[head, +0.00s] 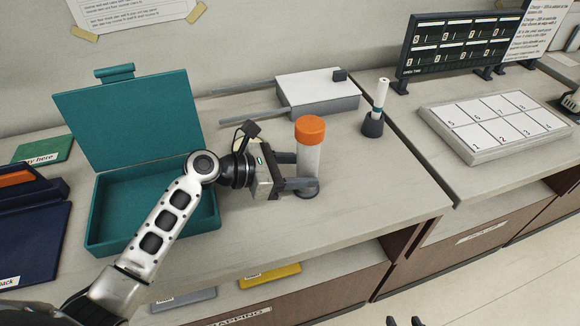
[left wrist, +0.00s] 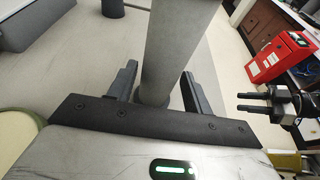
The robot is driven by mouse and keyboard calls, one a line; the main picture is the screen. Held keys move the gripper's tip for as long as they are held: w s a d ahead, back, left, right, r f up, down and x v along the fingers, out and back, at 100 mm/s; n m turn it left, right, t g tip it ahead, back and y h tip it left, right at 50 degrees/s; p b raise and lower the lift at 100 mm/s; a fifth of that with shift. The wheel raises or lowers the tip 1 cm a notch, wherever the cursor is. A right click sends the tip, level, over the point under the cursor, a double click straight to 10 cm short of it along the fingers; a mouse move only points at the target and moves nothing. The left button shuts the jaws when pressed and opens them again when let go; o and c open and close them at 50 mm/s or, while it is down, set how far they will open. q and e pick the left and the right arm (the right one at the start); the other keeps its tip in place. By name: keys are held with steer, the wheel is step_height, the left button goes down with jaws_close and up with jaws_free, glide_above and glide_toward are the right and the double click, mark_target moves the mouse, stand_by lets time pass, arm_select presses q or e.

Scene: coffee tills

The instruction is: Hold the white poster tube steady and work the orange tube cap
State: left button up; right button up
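The white poster tube (head: 309,160) stands upright in a dark round base (head: 310,192) on the counter, with the orange cap (head: 310,129) on its top. My left gripper (head: 297,171) reaches in from the left at the tube's lower part. In the left wrist view the tube (left wrist: 168,50) passes between the left gripper's fingers (left wrist: 158,90), with gaps visible beside it; the gripper is open. My right gripper shows its two dark, separated tips (head: 404,321) at the head view's bottom edge. In the left wrist view, the right gripper (left wrist: 255,101) is open, empty and away from the tube.
An open teal box (head: 104,246) stands left of the tube, behind my left arm. A grey-white block (head: 318,90) with two bars lies behind, and a small white stick in a dark holder (head: 373,125) stands to the right.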

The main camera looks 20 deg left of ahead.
arm_select(q)
steer(key=c, duration=0.9)
steer(key=shift+c, duration=0.2)
arm_select(e)
steer(key=shift+d+f, duration=0.2)
steer(key=shift+r, duration=0.2)
arm_select(q)
steer(key=shift+f, duration=0.1)
arm_select(e)
steer(key=shift+a, duration=0.15)
steer(key=shift+s+f, duration=0.1)
